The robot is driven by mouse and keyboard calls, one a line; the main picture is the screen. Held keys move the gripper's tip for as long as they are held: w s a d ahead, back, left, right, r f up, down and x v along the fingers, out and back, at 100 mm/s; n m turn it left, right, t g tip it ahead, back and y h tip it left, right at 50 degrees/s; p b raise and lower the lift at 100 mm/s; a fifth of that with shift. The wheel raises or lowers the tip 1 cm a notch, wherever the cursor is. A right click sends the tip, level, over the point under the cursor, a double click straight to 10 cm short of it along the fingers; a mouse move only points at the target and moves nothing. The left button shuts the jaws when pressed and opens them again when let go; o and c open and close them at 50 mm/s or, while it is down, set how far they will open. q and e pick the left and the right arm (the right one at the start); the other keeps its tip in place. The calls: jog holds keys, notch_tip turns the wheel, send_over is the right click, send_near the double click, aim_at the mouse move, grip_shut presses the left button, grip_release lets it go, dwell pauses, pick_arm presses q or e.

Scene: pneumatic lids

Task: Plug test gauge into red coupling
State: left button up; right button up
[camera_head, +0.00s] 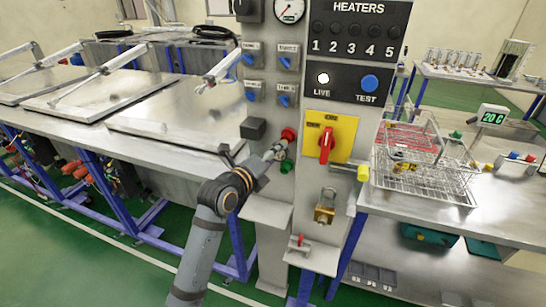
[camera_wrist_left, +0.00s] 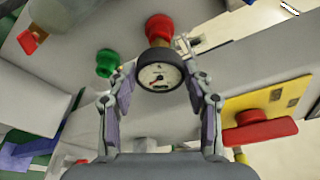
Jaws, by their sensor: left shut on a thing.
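The test gauge (camera_wrist_left: 160,76), a round dial with a black rim and white face, sits between the fingers of my left gripper (camera_wrist_left: 161,88), which is shut on it. The red coupling (camera_wrist_left: 159,27) is just beyond the gauge in the wrist view, with brass between them; I cannot tell whether the gauge is seated in it. In the head view the red coupling (camera_head: 290,134) is on the grey panel column, right beside my left gripper (camera_head: 276,152). The gauge is hard to make out there. My right gripper is not in view.
A green coupling (camera_head: 286,167) is just below the red one; it also shows in the wrist view (camera_wrist_left: 107,62). A red rotary switch (camera_head: 327,145) on a yellow plate (camera_head: 345,130) is to the right. A wire basket (camera_head: 425,178) stands on the right bench. Metal lids (camera_head: 180,110) lie left.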

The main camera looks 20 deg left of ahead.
pick_arm(q)
jog(key=shift+w, duration=0.45)
jog(key=o, duration=1.3)
jog(key=shift+c, duration=0.2)
jog(key=v, duration=0.7)
jog(key=shift+p, duration=0.45)
jog(key=shift+w, duration=0.1)
notch_tip(320, 180, up, 10)
